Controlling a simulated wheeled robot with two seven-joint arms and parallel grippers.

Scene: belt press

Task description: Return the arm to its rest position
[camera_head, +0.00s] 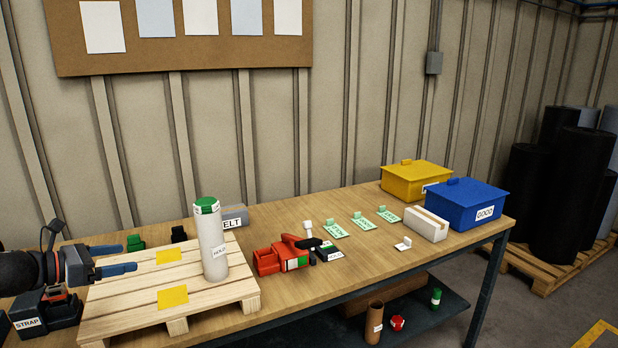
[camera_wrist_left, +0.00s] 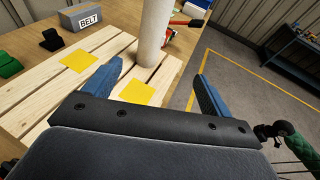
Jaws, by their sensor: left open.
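My left gripper (camera_head: 128,258) is at the left edge of the head view, with its blue fingers apart and nothing between them. It is over the left part of the wooden pallet (camera_head: 105,318), pointing right toward an upright white roll (camera_head: 212,250) with a green top. A gap separates the fingertips from the roll in the head view. In the left wrist view the open gripper (camera_wrist_left: 158,75) shows the roll (camera_wrist_left: 153,35) beyond its fingers. My right gripper is not in view.
Two yellow patches (camera_head: 172,297) lie on the pallet. A red tool (camera_head: 285,256), green cards (camera_head: 362,221), a white block (camera_head: 426,224), a blue bin (camera_head: 466,204) and a yellow bin (camera_head: 415,179) stand on the table to the right. A box labelled STRAP (camera_head: 30,322) is below my gripper.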

